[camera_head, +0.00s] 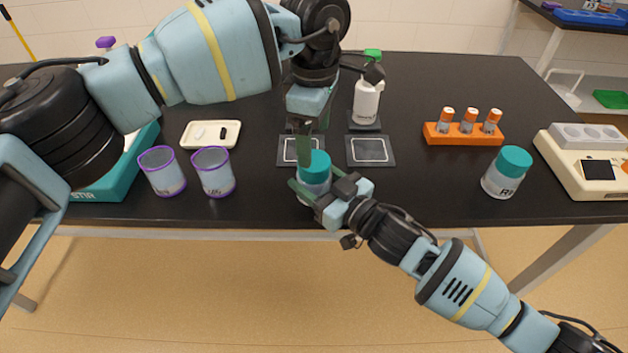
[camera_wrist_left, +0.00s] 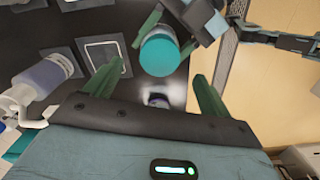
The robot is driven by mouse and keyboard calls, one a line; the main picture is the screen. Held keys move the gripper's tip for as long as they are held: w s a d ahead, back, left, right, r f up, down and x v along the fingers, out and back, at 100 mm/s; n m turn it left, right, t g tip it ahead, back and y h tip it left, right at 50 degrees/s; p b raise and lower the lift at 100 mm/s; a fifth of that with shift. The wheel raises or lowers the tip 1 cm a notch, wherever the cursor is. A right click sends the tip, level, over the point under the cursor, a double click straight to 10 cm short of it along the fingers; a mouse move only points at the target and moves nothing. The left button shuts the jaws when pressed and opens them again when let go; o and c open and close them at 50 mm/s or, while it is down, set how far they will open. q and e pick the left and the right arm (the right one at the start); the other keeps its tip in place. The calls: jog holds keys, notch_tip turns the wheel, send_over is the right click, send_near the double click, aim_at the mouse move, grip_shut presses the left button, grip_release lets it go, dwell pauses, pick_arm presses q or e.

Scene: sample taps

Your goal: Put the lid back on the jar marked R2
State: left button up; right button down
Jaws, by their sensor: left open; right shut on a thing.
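A jar with a teal lid (camera_head: 314,167) is held upright by my right gripper (camera_head: 318,188), which is shut around its body near the table's front edge. Its lid also shows in the left wrist view (camera_wrist_left: 160,56). Its label is hidden. A second jar with a teal lid (camera_head: 505,174) stands at the right; its label starts with R, but the rest is unclear. My left gripper (camera_head: 304,140) is open and empty just above the held jar. In the left wrist view its fingers (camera_wrist_left: 155,92) are spread apart, with the lid beyond them.
Two purple-rimmed cups (camera_head: 214,172) and a cream tray (camera_head: 212,134) are at left. Two dark square mats (camera_head: 372,151) lie behind the held jar. A white bottle (camera_head: 367,102), an orange rack of vials (camera_head: 463,133) and a cream device (camera_head: 585,163) stand farther right.

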aim_at(326, 188)
pick_arm(q)
notch_tip(326, 188, up, 7)
dwell(0.3)
pick_arm(e)
jog(key=shift+c, duration=1.8)
grip_release()
pick_arm(q)
jog(key=shift+f, duration=0.1)
pick_arm(e)
jog(key=shift+v, duration=3.9)
